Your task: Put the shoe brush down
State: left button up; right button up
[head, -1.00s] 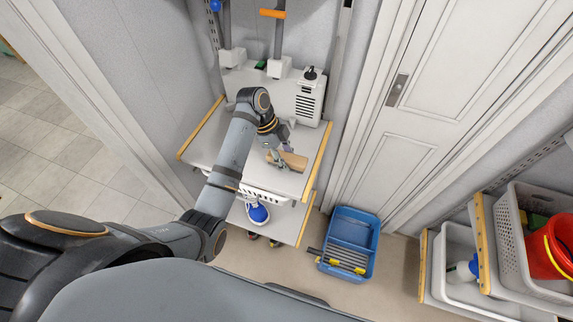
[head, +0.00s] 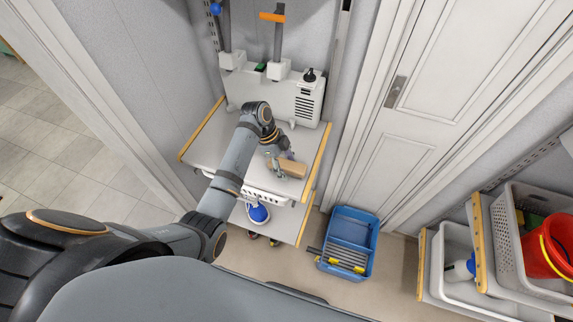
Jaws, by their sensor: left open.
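The shoe brush (head: 291,169), with a tan wooden body, lies on the grey upper shelf (head: 208,145) near its front right edge. My left gripper (head: 279,164) is open at the brush's left end, with its fingers close around or beside that end; I cannot tell whether they touch it. The gripper hides part of the brush. My right gripper is not in view.
A white machine (head: 292,97) stands at the back of the shelf. A white basket (head: 262,196) and a blue shoe (head: 257,212) are below. A blue tub (head: 349,232) stands on the floor at right, and crates (head: 456,243) sit further right.

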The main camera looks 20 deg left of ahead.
pick_arm(q)
jog(key=shift+r, duration=0.2)
jog(key=b+v, duration=0.2)
jog(key=v, duration=0.5)
jog(key=shift+a+r, duration=0.15)
jog(key=p+v, duration=0.2)
jog(key=v, duration=0.1)
jog(key=shift+r+p, duration=0.35)
jog(key=shift+r, duration=0.05)
jog(key=shift+a+r+p, duration=0.2)
jog(key=shift+r+p, duration=0.1)
jog(key=shift+r, duration=0.1)
jog(key=shift+f, duration=0.1)
